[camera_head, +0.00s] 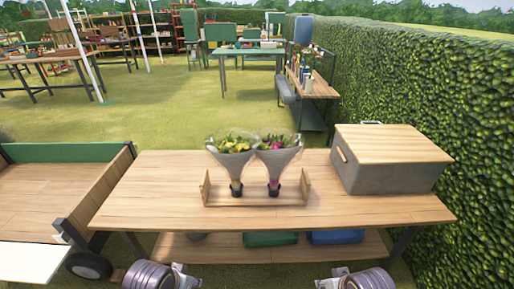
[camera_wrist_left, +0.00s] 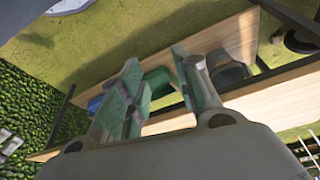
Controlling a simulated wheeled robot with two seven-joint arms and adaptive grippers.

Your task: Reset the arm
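Two wrapped flower bouquets, one with yellow blooms (camera_head: 233,147) and one with pink and yellow blooms (camera_head: 277,152), stand upright in a wooden holder (camera_head: 254,199) on the wooden table (camera_head: 150,193). My left gripper (camera_wrist_left: 156,70) shows in the left wrist view with its two fingers spread apart and nothing between them. It points toward the table's lower shelf, with the green bin seen beyond its fingers. In the head view only parts of my two arms show at the bottom edge. My right gripper is out of view.
A grey box with a wooden lid (camera_head: 392,160) stands at the table's right end, near the hedge (camera_head: 420,85). A green bin (camera_head: 270,238) and a blue bin (camera_head: 335,236) sit on the lower shelf. A wooden cart (camera_head: 60,195) stands at left.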

